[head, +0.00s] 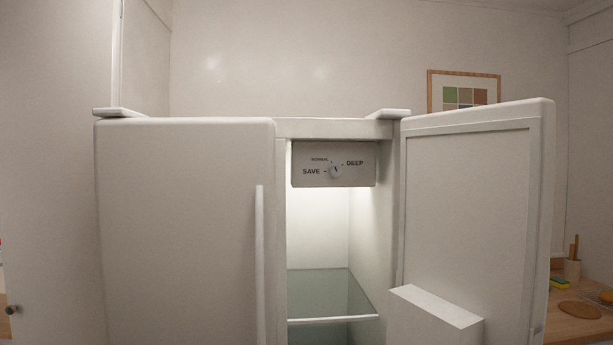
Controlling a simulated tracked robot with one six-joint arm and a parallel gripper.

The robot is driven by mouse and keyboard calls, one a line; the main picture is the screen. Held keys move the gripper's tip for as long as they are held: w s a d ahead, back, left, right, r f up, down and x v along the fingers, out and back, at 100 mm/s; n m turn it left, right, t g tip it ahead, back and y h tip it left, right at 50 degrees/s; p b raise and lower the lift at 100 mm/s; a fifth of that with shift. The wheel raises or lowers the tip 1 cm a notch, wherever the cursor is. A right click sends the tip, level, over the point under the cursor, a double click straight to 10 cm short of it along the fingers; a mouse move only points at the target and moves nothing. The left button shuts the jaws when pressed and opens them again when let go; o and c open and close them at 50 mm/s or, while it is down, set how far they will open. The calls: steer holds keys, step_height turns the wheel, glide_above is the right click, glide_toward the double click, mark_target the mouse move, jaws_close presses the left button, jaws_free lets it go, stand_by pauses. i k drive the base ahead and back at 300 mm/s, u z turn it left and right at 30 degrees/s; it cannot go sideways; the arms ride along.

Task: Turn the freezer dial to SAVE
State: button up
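The freezer dial (336,171) is a small round white knob on a grey control panel (360,178) at the top of the open compartment. SAVE is printed to the left of the knob, NORMAL at its upper left and DEEP at its upper right. The dark mark on the knob seems to point up and slightly left, toward NORMAL, but it is small. Nothing touches the dial. My gripper is not in view.
The right door (470,210) stands open with a white bin (435,318) on its inner side. The left door (185,230) is shut and has a long vertical handle (260,260). A glass shelf (330,293) lies below the panel. The space before the dial looks clear.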

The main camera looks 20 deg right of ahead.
mark_target(336, 171)
steer(key=u, duration=0.3)
steer(key=i, duration=1)
steer(key=u, duration=0.05)
